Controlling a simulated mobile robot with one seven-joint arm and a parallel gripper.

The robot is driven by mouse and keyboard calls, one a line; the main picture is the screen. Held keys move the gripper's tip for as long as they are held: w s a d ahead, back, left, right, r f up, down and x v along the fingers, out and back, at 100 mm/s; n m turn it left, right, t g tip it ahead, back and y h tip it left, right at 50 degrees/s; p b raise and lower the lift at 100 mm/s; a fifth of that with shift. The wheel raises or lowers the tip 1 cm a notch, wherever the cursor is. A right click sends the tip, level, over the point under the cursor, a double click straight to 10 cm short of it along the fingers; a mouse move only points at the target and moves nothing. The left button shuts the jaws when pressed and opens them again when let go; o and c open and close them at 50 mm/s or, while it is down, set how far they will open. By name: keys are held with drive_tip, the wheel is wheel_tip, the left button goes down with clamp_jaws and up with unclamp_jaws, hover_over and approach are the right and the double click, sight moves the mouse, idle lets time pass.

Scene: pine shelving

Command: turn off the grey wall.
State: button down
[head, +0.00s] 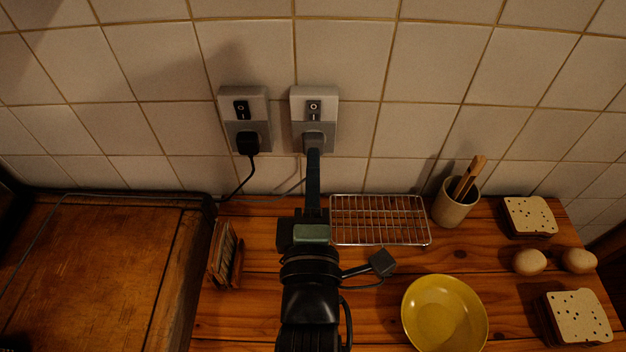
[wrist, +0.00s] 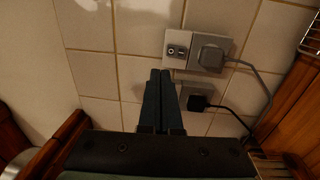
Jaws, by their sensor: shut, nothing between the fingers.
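The black-plug socket's switch is hidden there. I cannot tell contact.
A wire rack (head: 380,219), a utensil cup (head: 453,206) and a yellow bowl (head: 444,315) stand on the wooden counter to the right. Bread slices (head: 530,216) and eggs (head: 530,262) lie farther right. A wooden rack (head: 222,254) stands left of my arm. Cords hang below both plugs.

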drive_tip(key=shift+s+r, duration=0.2)
drive_tip(key=shift+s, duration=0.9)
drive_tip(key=shift+s, duration=0.1)
wheel_tip(320, 180, up, 23)
drive_tip(key=w+m+t, duration=0.1)
drive_tip(key=m+t, duration=0.4)
drive_tip(key=m, duration=0.5)
drive_tip(key=s+r+m+t, duration=0.1)
drive_tip(key=s+r+m, duration=0.2)
drive_tip(key=r, duration=0.5)
drive_tip(key=s+r+m+t, duration=0.2)
drive_tip(key=r+m, duration=0.3)
drive_tip(key=r, duration=0.3)
drive_tip(key=shift+s+d+t, duration=0.25)
drive_tip(key=shift+s+t, duration=0.05)
drive_tip(key=shift+s, duration=0.55)
